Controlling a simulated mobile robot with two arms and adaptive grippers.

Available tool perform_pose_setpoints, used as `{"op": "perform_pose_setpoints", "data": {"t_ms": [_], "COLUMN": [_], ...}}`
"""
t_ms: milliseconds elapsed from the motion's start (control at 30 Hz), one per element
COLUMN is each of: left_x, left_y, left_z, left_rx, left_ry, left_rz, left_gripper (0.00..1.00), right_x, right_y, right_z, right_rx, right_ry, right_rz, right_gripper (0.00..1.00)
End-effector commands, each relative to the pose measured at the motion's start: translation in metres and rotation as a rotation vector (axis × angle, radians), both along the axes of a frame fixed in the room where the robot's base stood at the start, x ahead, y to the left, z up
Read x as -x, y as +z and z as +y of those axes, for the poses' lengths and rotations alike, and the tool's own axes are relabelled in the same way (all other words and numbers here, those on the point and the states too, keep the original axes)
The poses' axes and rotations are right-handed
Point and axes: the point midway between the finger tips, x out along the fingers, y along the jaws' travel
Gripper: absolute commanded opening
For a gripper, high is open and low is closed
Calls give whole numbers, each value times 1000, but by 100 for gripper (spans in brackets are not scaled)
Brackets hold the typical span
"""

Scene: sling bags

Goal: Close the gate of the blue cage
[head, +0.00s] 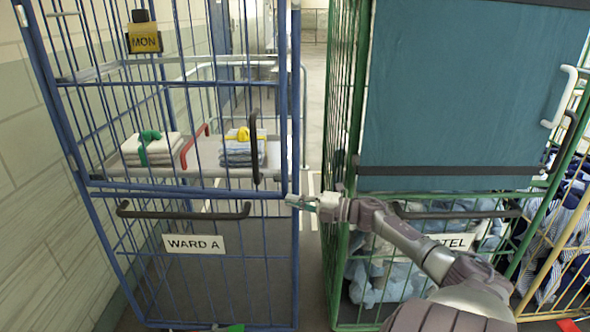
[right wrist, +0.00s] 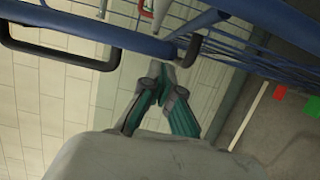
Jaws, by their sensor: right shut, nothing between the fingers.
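The blue cage (head: 294,95) stands at the left in the head view. Its barred front has an upper part with an upright black handle (head: 254,148) and a lower part with a level black handle (head: 185,212) and a "WARD A" sign (head: 193,245). The front looks nearly in line with the frame; I cannot tell whether it is fully closed. My right gripper (head: 296,201) is shut and empty at the cage's right post, near the middle crossbar. In the right wrist view its fingertips (right wrist: 163,72) are close to a blue bar (right wrist: 120,35); contact is unclear. My left gripper is out of view.
Folded linen (head: 152,149) with green and yellow ties lies on a shelf inside the blue cage. A green cage (head: 345,120) with a teal cover (head: 460,90) stands to the right, with a narrow gap between. A tiled wall (head: 30,190) is at the left.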

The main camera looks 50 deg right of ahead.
Motion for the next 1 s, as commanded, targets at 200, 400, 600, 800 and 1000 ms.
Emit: {"op": "perform_pose_setpoints", "data": {"t_ms": [200,400,600,800,1000], "left_x": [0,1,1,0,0], "left_y": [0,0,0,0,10], "left_z": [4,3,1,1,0], "left_rx": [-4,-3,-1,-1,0], "left_ry": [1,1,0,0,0], "left_rz": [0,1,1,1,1], "left_gripper": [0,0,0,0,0], "right_x": [0,0,0,0,-1], "right_y": [0,17,56,88,102], "right_z": [0,0,1,0,5], "right_rx": [0,5,6,3,0], "right_ry": [0,3,3,0,-21], "right_rz": [0,0,1,1,9], "right_gripper": [0,0,0,0,0]}}
